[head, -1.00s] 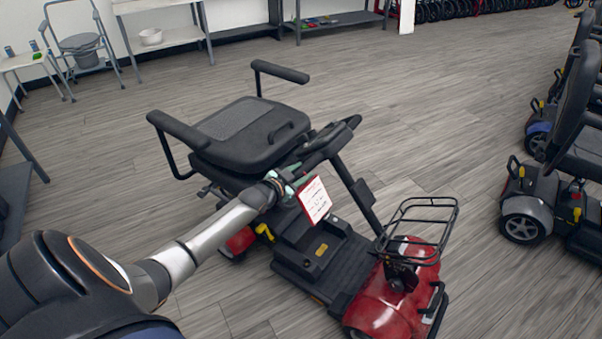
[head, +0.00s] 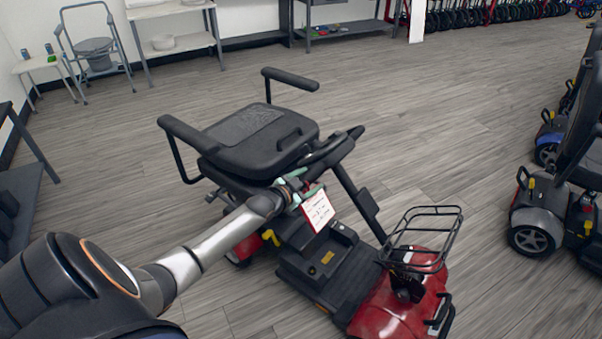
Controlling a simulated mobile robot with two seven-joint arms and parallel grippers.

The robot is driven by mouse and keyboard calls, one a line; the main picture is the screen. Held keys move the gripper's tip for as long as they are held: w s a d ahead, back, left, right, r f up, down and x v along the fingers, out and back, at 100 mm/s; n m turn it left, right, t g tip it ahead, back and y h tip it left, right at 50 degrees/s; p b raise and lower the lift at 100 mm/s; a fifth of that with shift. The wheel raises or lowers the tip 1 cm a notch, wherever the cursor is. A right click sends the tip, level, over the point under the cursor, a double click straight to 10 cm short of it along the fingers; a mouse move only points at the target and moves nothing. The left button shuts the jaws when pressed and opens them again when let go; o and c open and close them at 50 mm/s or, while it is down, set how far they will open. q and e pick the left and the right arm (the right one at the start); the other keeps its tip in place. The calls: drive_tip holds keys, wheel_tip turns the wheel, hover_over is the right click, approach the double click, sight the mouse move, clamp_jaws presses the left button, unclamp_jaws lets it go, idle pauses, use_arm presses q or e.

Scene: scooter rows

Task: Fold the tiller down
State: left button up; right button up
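A red and black scooter stands on the floor in the middle of the view. Its tiller (head: 356,194) rises from the red front (head: 395,308) and leans back towards the black seat (head: 258,142). The tiller's handle end (head: 334,150) is close to the seat's front edge; I cannot tell whether they touch. My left gripper (head: 297,186) is at the near side of the handle end, by a white paper tag with a red edge (head: 318,211). Its fingertips are small and partly hidden, so its grip is unclear. My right gripper is out of view.
A wire basket (head: 427,231) sits over the scooter's front. Other scooters (head: 545,215) stand at the right edge. A commode chair (head: 96,50) and shelves (head: 172,42) stand along the back wall. The floor behind the scooter is clear.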

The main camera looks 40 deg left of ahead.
use_arm(q)
drive_tip(key=shift+s+r, duration=0.1)
drive_tip(key=shift+s, duration=0.3)
drive_tip(key=a+p+v, duration=0.1)
drive_tip(key=p+v, duration=0.2)
drive_tip(key=v, duration=0.8)
drive_tip(key=shift+s+d, duration=0.25)
drive_tip(key=shift+d, duration=0.2)
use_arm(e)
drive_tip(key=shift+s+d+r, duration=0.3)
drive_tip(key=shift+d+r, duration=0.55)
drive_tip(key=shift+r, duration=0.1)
use_arm(q)
drive_tip(key=shift+c, duration=0.2)
